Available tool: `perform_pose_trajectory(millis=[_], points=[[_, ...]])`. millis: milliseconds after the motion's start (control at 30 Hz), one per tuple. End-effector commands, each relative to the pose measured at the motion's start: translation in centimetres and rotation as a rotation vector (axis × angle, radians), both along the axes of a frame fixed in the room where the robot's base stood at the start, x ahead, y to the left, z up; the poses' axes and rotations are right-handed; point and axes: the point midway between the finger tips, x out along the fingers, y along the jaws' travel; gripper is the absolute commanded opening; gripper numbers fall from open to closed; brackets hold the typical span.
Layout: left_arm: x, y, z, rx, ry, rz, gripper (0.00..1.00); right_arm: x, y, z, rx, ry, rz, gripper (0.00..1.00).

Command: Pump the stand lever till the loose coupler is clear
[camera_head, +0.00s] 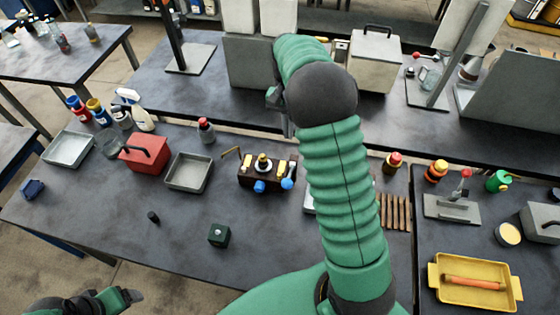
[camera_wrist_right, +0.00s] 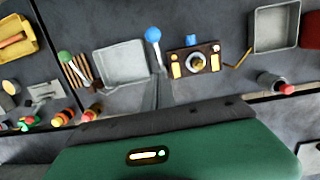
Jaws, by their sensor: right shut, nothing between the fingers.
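A dark brown stand block (camera_head: 283,172) with yellow pieces sits mid-table. A round pale-topped fitting (camera_head: 264,163) is on it; I cannot tell whether this is the loose coupler. A blue ball knob (camera_head: 287,183) is at its right end and another blue knob (camera_head: 260,187) at its front. In the right wrist view the ball knob (camera_wrist_right: 153,35) tops a thin lever beside the block (camera_wrist_right: 210,60). My right gripper (camera_head: 272,97) is shut and empty, beyond the block, largely hidden behind my forearm. My left gripper (camera_head: 130,296) is at the bottom left, far from the block, its jaws unclear.
A grey tray (camera_head: 189,185) and a red box (camera_head: 144,153) stand left of the block. A small dark green cube (camera_head: 219,235) and a black cylinder (camera_head: 153,217) lie in front. Brown sticks (camera_head: 396,212) lie right of my arm. The front left tabletop is mostly clear.

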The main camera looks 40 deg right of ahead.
Motion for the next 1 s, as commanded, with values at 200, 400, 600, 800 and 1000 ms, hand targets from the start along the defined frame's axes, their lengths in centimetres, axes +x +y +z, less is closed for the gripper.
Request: perform_pose_trajectory(millis=[200, 400, 600, 800, 1000], points=[[0.0, 0.0, 0.0, 0.0, 0.0, 0.0, 0.8, 0.2, 0.2, -0.2, 0.0, 0.002, 0.002, 0.0], [0.0, 0.0, 0.7, 0.0, 0.0, 0.0, 0.8, -0.1, 0.3, -2.1, 0.002, 0.005, 0.003, 0.0], [0.0, 0.0, 2.0, 0.0, 0.0, 0.0, 0.8, -0.7, 0.6, -6.3, 0.002, 0.005, 0.003, 0.0], [0.0, 0.0, 3.6, 0.0, 0.0, 0.0, 0.8, -1.6, 1.2, -10.1, 0.003, 0.005, 0.004, 0.0], [0.0, 0.0, 4.7, 0.0, 0.0, 0.0, 0.8, -3.3, 2.7, -11.7, 0.001, 0.002, 0.003, 0.0]])
